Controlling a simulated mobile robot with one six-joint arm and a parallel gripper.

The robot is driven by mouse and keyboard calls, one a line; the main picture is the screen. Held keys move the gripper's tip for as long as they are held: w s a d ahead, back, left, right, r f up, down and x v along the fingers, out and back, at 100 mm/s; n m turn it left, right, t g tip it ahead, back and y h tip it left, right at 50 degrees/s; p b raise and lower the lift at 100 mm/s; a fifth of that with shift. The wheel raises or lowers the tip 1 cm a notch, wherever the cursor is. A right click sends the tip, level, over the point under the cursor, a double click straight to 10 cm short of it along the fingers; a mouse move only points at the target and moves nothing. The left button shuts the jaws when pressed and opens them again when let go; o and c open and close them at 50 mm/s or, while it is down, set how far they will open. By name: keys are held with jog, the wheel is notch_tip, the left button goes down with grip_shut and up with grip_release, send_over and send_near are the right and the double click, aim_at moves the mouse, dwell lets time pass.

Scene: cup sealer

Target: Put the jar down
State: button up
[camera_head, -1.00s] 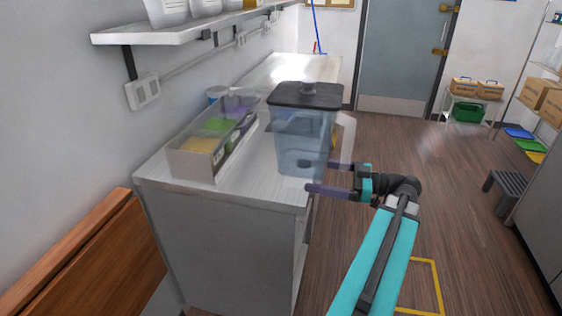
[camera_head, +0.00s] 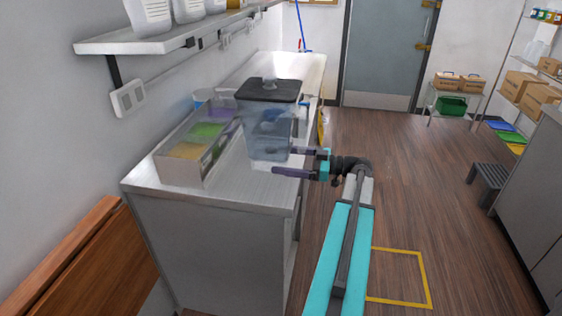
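My gripper (camera_head: 285,161) reaches in from the right at the jar's lower right side. Its two purple fingers are apart, with the near one across the front of the jar's lower corner. The fingers appear closed around the jar's lower part, though the contact is not clearly visible. Whether the jar's base touches the counter I cannot tell.
The compartment tray (camera_head: 185,172) stands close left of the jar. Small tubs (camera_head: 204,97) stand behind it. A wall shelf (camera_head: 165,42) with white containers hangs above. The counter in front of the jar is bare, and its right edge drops to the floor.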

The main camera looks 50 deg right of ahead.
jog(key=shift+w+d+p, duration=0.2)
jog(key=shift+w+d, duration=0.1)
jog(key=shift+w, duration=0.55)
jog(key=shift+w+d+p, duration=0.15)
jog(key=shift+w+d, duration=0.1)
jog(key=shift+w, duration=0.55)
jog(key=shift+f, duration=0.2)
jog(key=shift+f+p, duration=0.75)
jog(key=shift+f, duration=1)
jog(key=o, duration=1.5)
